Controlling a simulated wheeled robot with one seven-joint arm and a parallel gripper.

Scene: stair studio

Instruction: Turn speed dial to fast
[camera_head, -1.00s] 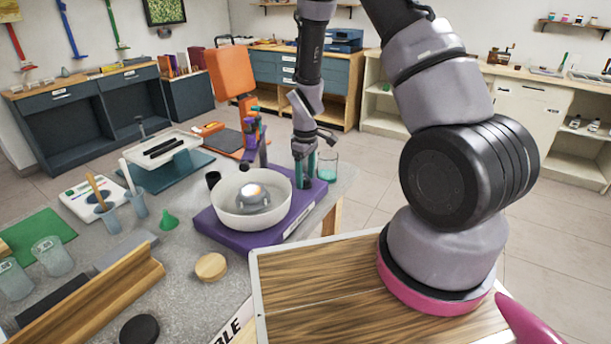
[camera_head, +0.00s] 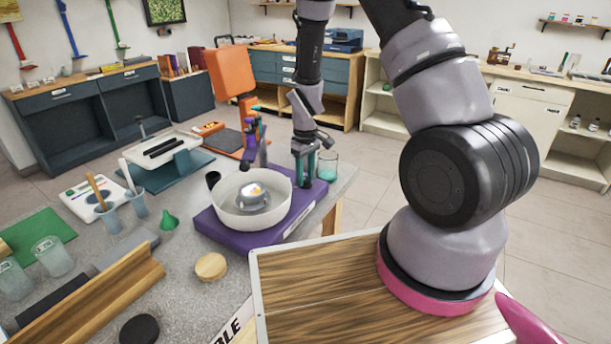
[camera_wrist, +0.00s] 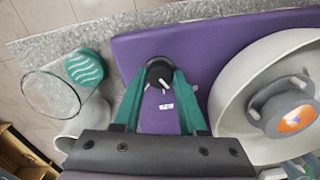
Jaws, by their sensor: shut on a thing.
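The speed dial (camera_wrist: 158,70) is a small black knob with a white pointer mark. It sits on the purple base (camera_wrist: 215,42) of a machine with a white bowl (camera_wrist: 232,82). My gripper (camera_wrist: 160,78) is shut on the dial, with one teal finger on each side. In the head view, my gripper (camera_head: 304,180) reaches down at the right end of the purple base (camera_head: 228,232), and the dial is hidden there. A small white label (camera_wrist: 166,106) shows between the fingers; I cannot read it. A grey hub (camera_wrist: 285,108) with an orange patch sits in the bowl.
The bowl is close on the left.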

